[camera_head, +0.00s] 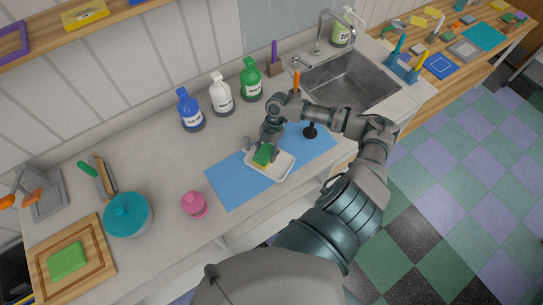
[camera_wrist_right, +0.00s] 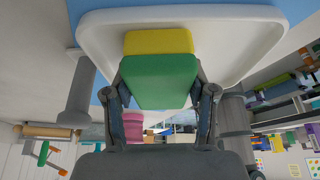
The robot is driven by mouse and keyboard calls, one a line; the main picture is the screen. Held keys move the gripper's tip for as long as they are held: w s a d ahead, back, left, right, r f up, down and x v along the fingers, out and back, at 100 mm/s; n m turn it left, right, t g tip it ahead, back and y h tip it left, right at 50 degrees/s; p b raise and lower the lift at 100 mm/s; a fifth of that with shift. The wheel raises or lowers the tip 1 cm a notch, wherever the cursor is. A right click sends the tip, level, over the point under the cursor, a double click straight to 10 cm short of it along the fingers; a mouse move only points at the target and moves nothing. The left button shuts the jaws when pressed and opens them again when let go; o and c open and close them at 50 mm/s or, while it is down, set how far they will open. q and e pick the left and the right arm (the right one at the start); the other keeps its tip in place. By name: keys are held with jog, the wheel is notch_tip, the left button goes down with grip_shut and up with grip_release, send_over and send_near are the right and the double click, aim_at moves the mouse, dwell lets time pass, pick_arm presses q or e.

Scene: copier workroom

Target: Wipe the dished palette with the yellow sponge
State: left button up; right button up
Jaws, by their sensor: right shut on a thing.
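The dished palette (camera_head: 284,167) is a white shallow tray on a blue mat (camera_head: 230,184) on the counter. The yellow sponge (camera_head: 259,160) has a green layer and lies at the palette's left part in the head view. My right gripper (camera_head: 268,143) is shut on the sponge from above. In the right wrist view the sponge's yellow part (camera_wrist_right: 158,41) and green layer (camera_wrist_right: 158,80) sit between the two fingers (camera_wrist_right: 160,104), against the white palette (camera_wrist_right: 225,38). Whether the sponge touches the palette is hard to tell. My left gripper is not in view.
A pink jar (camera_head: 194,204) and teal pot (camera_head: 127,214) stand to the left. Blue (camera_head: 189,111), white (camera_head: 221,95) and green bottles (camera_head: 251,80) stand behind. A sink (camera_head: 352,80) is at upper right.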

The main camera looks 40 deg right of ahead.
aim_at(276, 166)
jog(key=shift+s, duration=0.1)
dwell(0.3)
jog(key=s+p, duration=0.2)
jog(key=s+d+p, duration=0.1)
jog(key=s+p, duration=0.1)
jog(key=shift+s+r, duration=0.15)
jog(key=shift+r, duration=0.05)
jog(key=shift+s+d, duration=0.1)
jog(key=shift+s, duration=0.2)
jog(key=shift+f, duration=0.25)
jog(key=shift+r+p, duration=0.85)
jog(key=shift+p, duration=0.2)
jog(key=shift+f, duration=0.1)
